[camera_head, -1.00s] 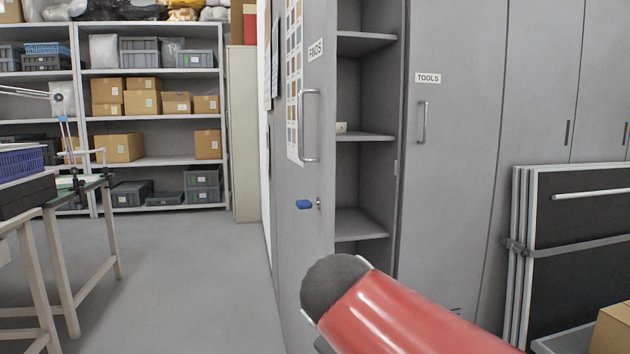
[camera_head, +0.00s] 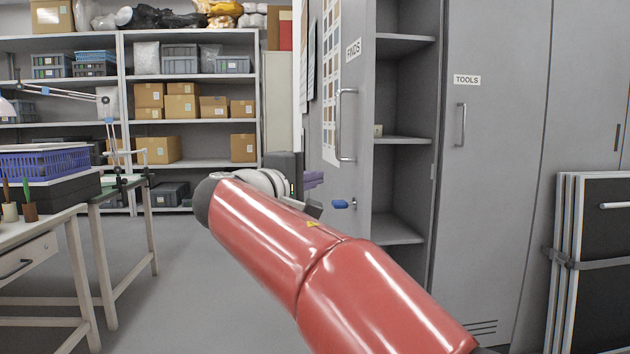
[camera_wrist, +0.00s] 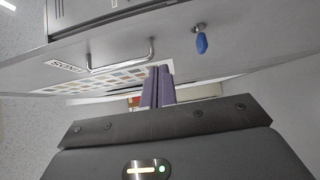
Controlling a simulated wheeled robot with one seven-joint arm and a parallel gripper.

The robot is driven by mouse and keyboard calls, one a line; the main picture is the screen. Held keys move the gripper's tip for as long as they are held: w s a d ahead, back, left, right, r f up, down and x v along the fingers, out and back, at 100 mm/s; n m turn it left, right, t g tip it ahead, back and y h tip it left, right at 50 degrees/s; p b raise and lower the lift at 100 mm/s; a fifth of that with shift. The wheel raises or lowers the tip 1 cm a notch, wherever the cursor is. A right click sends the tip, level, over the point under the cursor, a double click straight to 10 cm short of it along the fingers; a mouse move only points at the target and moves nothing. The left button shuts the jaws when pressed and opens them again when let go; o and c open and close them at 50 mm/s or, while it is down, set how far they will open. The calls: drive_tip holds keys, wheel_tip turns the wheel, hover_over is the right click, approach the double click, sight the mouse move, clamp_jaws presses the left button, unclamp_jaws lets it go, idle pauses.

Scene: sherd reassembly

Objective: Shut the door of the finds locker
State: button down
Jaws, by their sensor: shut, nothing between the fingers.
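The grey finds locker door (camera_head: 358,250) stands open, swung out from the locker. Its outer face carries a FINDS label, a colour chart, a bar handle (camera_head: 347,125) and a key with a blue tag (camera_head: 340,204). My gripper (camera_head: 316,179) is shut and empty, its purple fingers on the outer-face side of the door, near the key and below the handle. In the wrist view, the fingers (camera_wrist: 158,88) point toward the door face (camera_wrist: 180,45), between the handle (camera_wrist: 121,57) and the blue tag (camera_wrist: 201,44). I cannot tell whether they touch it.
The open locker shows shelves (camera_head: 403,139) with a small pale object on one. The TOOLS door (camera_head: 490,200) beside it is shut. Framed panels (camera_head: 590,265) lean at right. Worktables (camera_head: 110,205) stand at left. Floor (camera_head: 190,290) between tables and door is clear.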

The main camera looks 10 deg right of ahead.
sight(360, 171)
drive_tip(key=w+d, duration=0.1)
drive_tip(key=d, duration=0.1)
drive_tip(key=w+d, duration=0.2)
drive_tip(key=d, duration=0.1)
drive_tip(key=w+d, duration=0.2)
drive_tip(key=shift+w+d+p, duration=0.1)
drive_tip(key=shift+d+p, duration=0.15)
drive_tip(key=shift+p, duration=0.15)
drive_tip(key=shift+d, duration=0.45)
drive_tip(key=shift+d, duration=0.1)
